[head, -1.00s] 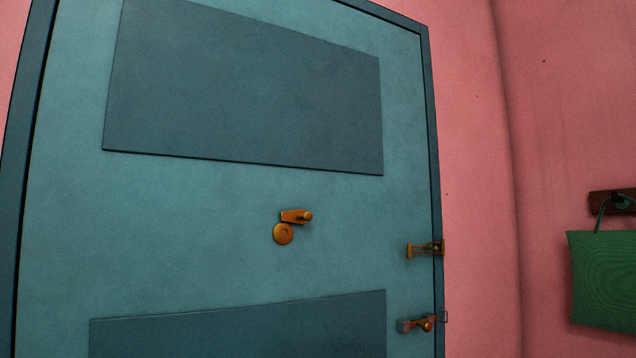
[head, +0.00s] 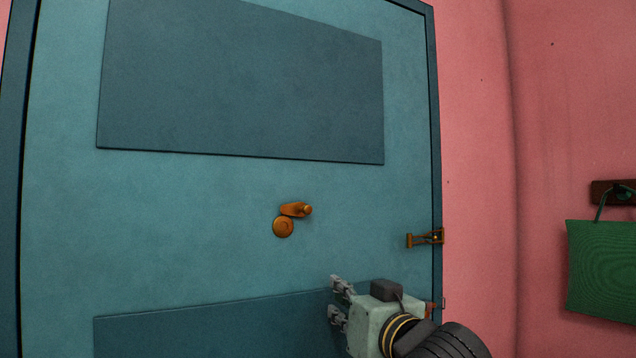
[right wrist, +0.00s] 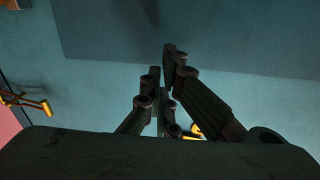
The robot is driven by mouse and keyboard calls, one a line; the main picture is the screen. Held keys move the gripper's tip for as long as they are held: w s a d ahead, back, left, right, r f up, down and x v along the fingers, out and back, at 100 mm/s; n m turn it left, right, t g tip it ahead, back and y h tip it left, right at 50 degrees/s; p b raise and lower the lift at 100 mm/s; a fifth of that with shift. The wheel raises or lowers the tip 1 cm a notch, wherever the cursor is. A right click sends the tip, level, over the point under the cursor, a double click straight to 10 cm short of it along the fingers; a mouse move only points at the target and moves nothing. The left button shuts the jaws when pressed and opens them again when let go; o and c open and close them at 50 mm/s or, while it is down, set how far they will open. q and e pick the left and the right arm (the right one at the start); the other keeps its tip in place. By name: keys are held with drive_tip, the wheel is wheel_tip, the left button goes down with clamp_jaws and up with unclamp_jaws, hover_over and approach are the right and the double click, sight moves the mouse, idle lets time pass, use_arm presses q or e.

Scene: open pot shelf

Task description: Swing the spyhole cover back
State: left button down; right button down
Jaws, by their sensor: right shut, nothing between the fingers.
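The spyhole's round brass plate (head: 283,228) is on the teal door, below the middle of the upper panel. Its brass cover (head: 295,210), with a small knob at the right end, lies across the plate's top edge and sticks out to the upper right. My right gripper (head: 336,300) is shut and empty, below and to the right of the spyhole, apart from it. In the right wrist view its dark fingers (right wrist: 163,85) point at the door. A brass piece (right wrist: 196,131), probably the spyhole fitting, is mostly hidden behind them. My left gripper is not in view.
A brass latch (head: 425,238) sits on the door's right edge. A lower brass fitting (head: 437,304) is mostly hidden by my right gripper. A green bag (head: 601,268) hangs from a wall hook at the right. The door face around the spyhole is clear.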

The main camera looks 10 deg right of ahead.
sight(297, 210)
drive_tip(key=s+r+t, duration=0.1)
drive_tip(key=s+r, duration=0.2)
drive_tip(key=r, duration=0.3)
drive_tip(key=s+a+r+n+t+y, duration=0.1)
drive_tip(key=s+r, duration=0.3)
drive_tip(key=r, duration=0.3)
drive_tip(key=s+r+t+y, duration=0.1)
drive_tip(key=s+r, duration=0.2)
drive_tip(key=r, duration=0.4)
drive_tip(key=shift+s+a, duration=0.15)
drive_tip(key=shift+s, duration=0.05)
drive_tip(key=shift+w+r+p, duration=0.1)
drive_tip(key=shift+r+p, duration=0.05)
drive_tip(key=shift+p, duration=0.2)
drive_tip(key=r+p+x, duration=0.1)
drive_tip(key=p+x, duration=0.4)
drive_tip(key=x, duration=0.4)
drive_tip(key=f, duration=0.4)
drive_tip(key=shift+w+a+f+p, duration=0.2)
drive_tip(key=shift+w+f+p, duration=0.1)
drive_tip(key=shift+f+p, duration=0.05)
drive_tip(key=shift+a, duration=0.1)
drive_tip(key=shift+w, duration=0.1)
